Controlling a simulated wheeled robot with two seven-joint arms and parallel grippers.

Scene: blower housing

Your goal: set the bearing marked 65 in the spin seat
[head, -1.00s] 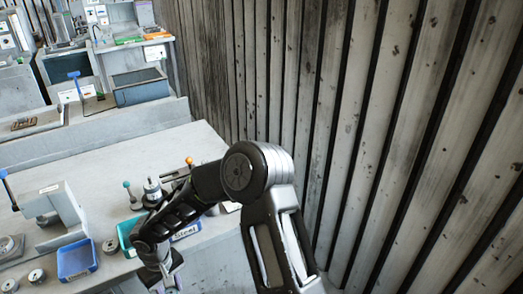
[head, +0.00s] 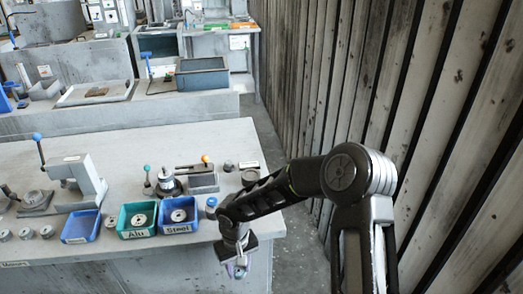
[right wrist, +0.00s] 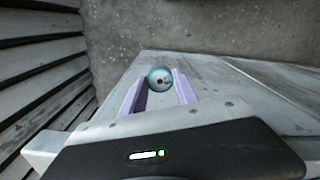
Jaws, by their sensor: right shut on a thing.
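My right gripper (head: 238,268) hangs in front of the bench's front edge, right of the trays. In the right wrist view its pale purple fingers (right wrist: 158,95) are shut on a small round metal part (right wrist: 158,79) with a teal rim and a dark centre hole. It looks like a bearing; I cannot read a mark on it. Several similar round grey parts, one of them here (head: 47,231), stand at the bench's left front. I cannot tell for sure which fixture is the spin seat; a round metal fixture (head: 168,184) stands behind the trays. My left gripper is out of view.
The bench (head: 120,145) carries a blue tray (head: 80,228), a teal tray labelled Alu (head: 137,233), a blue tray labelled Steel (head: 178,228), a press with a blue-knobbed lever (head: 82,180) and an orange-knobbed fixture (head: 203,180). A plank wall (head: 320,90) bounds the right.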

